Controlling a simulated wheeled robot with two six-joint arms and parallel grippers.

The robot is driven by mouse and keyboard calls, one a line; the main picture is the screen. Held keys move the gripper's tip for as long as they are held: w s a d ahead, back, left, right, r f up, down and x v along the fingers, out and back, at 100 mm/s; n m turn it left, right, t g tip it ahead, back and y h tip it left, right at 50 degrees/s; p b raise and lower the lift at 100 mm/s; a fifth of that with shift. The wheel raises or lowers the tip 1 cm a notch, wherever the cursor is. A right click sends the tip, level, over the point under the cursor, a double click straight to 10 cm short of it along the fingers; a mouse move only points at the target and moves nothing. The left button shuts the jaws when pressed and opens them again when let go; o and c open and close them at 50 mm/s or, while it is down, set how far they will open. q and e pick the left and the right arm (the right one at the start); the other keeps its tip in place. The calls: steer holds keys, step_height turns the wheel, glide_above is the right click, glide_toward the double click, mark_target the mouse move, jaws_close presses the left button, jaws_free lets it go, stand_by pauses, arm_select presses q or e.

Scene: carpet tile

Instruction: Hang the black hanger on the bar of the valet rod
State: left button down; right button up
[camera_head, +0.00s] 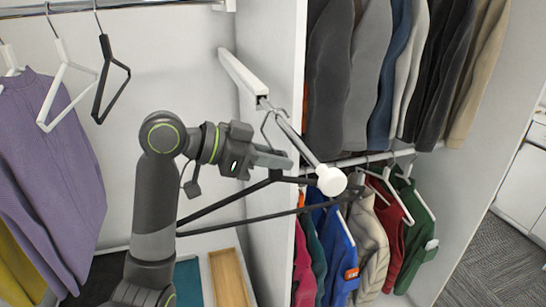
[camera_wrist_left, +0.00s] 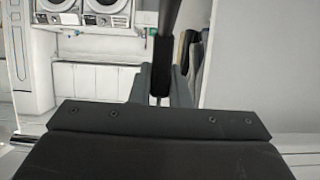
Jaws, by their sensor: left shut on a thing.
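The black hanger (camera_head: 235,222) is a wide dark triangle in the head view, with a thin metal hook (camera_head: 266,128) above it. My left gripper (camera_head: 283,163) is shut on the hanger near its top. In the left wrist view a dark piece of the hanger (camera_wrist_left: 163,52) rises between the fingers. The valet rod's bar (camera_head: 295,137) slopes out from a white wall arm (camera_head: 243,75) to a round white end knob (camera_head: 331,180). The hook is close to the bar's inner end; I cannot tell whether it is over the bar. My right gripper is not in view.
A white panel (camera_head: 271,35) stands behind the bar. Clothes hang on two levels to the right, including a blue garment (camera_head: 341,262) below the knob. A purple shirt (camera_head: 50,165), a white hanger (camera_head: 66,85) and another black hanger (camera_head: 110,80) hang at left.

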arm_select(q)
steer(key=shift+d, duration=0.1)
steer(key=c, duration=1.3)
jaws_free()
